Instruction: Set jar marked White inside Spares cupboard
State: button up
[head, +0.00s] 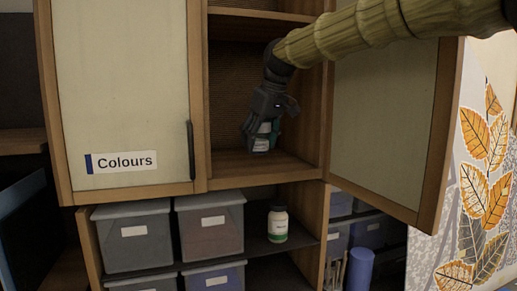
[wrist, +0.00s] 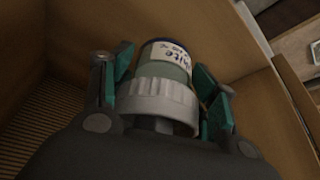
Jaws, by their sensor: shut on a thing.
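My gripper (head: 264,125) reaches into the open cupboard compartment (head: 233,163) and is shut on a jar (head: 261,145). In the wrist view the jar (wrist: 167,54) sits between the teal finger pads, with a label ending in "ite" turned partly away. The jar is low over the compartment floor; I cannot tell whether it touches. The right-hand door (head: 385,120) stands open. No Spares sign shows in either view, so the compartment's name cannot be read.
The left door (head: 125,70), marked Colours, is shut. Below, grey bins (head: 132,240) and a white jar with a dark lid (head: 278,224) stand on lower shelves. A shelf (head: 260,14) crosses above my gripper. The compartment floor beside the jar is clear.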

aim_at(258, 151)
notch_tip(258, 151, down, 2)
jog(key=shift+w+f+p, duration=0.1)
jog(key=shift+f+p, duration=0.15)
jog(key=shift+p, duration=0.5)
jog(key=shift+f, duration=0.55)
jog(key=o, duration=1.3)
jog(key=b+v, duration=0.4)
jog(key=v, duration=0.8)
jog(key=shift+a, duration=0.1)
